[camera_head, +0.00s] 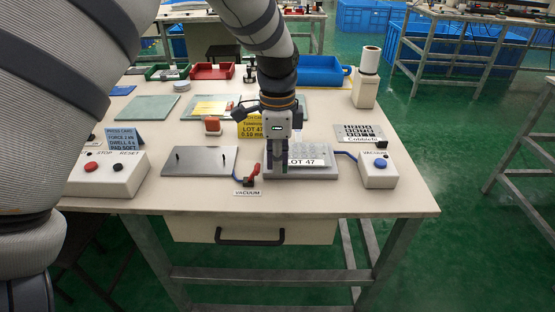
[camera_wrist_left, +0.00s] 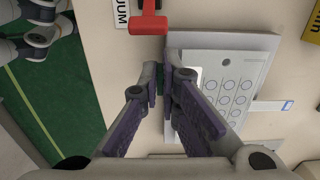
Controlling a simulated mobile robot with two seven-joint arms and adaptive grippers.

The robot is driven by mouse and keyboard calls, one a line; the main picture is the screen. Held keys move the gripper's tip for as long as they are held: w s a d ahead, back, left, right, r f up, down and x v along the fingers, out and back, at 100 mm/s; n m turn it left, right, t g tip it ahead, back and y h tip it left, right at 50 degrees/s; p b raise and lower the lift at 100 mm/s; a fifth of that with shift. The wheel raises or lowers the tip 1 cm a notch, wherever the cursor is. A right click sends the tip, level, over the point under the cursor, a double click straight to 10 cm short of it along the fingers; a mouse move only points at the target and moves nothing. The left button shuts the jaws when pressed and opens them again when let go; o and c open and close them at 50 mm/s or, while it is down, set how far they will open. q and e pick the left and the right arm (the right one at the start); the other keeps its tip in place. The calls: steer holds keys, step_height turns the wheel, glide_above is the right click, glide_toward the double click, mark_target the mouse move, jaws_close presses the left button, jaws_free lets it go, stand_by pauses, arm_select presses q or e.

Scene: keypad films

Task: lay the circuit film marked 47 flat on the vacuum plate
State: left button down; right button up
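The circuit film (camera_wrist_left: 230,88) is pale with rows of circles, and a narrow tail points past the plate's far edge. Its label reads LOT 47 in the head view (camera_head: 308,162). It lies over the grey vacuum plate (camera_wrist_left: 225,41), roughly square to it. I cannot tell whether it touches all over. The plate shows in the head view (camera_head: 330,177) at the table's front. My left gripper (camera_head: 278,168) points down at the film's near left part. In the left wrist view its fingertips (camera_wrist_left: 165,76) are close together at the film's near edge, seemingly pinching it. My right gripper is out of view.
A red valve handle (camera_head: 252,171) is left of the plate. A bare metal plate with pins (camera_head: 200,160) and the press box (camera_head: 105,175) are left. Trays and a yellow LOT 47 card (camera_head: 250,128) are behind.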

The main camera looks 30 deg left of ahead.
arm_select(q)
steer(key=shift+f, duration=0.4)
steer(key=c, duration=1.7)
jaws_free()
steer(key=shift+r, duration=0.1)
step_height(320, 180, up, 12)
steer(key=shift+f, duration=0.1)
steer(key=shift+s, duration=0.1)
